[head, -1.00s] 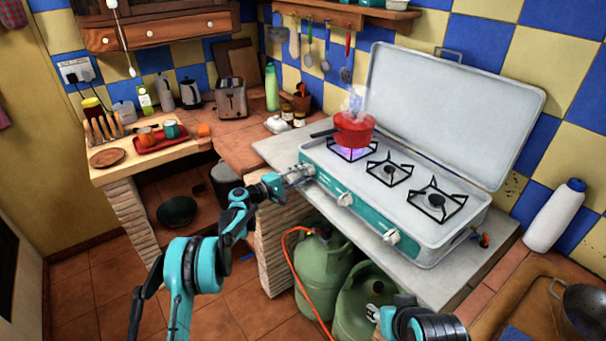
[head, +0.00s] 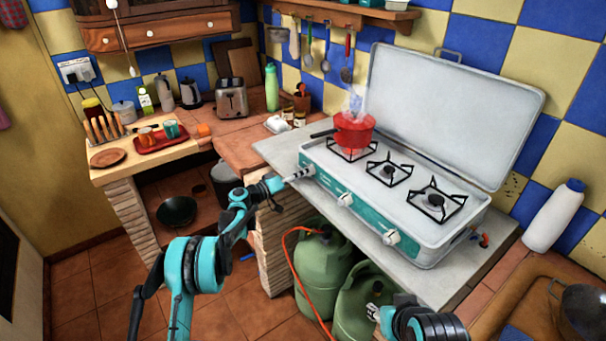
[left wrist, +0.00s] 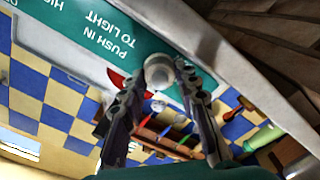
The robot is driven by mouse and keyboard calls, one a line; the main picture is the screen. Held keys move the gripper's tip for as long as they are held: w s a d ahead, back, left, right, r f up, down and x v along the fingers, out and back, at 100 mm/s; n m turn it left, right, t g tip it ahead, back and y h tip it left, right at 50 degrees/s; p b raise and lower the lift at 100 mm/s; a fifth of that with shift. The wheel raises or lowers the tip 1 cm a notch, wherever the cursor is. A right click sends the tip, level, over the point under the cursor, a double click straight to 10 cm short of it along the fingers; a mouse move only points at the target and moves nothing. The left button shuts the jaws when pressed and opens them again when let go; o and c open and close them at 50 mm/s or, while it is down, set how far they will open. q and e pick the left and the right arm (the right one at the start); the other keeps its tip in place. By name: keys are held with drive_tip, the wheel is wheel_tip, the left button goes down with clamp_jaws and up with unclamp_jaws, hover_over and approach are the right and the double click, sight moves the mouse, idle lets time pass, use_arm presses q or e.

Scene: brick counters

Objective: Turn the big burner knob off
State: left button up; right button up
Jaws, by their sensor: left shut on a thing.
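The white burner knob (left wrist: 158,72) at the left end of the stove's green front panel (left wrist: 105,45) sits between my left gripper's fingers in the left wrist view. My left gripper (head: 300,174) is shut on this knob and mostly hides it in the head view. The red pot (head: 354,133) stands on the left burner (head: 350,154) with steam above it. No flame shows under the pot. The middle knob (head: 345,199) and right knob (head: 391,237) are clear of my grippers. My right gripper (head: 376,313) is low at the bottom, its fingers too unclear to read.
The stove lid (head: 455,110) stands open behind the burners. Green gas bottles (head: 322,265) with an orange hose stand below the counter. A white bottle (head: 555,215) stands right of the stove. The grey counter strip (head: 385,262) before the stove is bare.

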use_arm(q)
drive_tip(key=shift+f+m, duration=0.1)
drive_tip(key=shift+m, duration=2)
drive_tip(key=o, duration=1.2)
drive_tip(key=shift+c, duration=0.2)
drive_tip(key=v, duration=1.2)
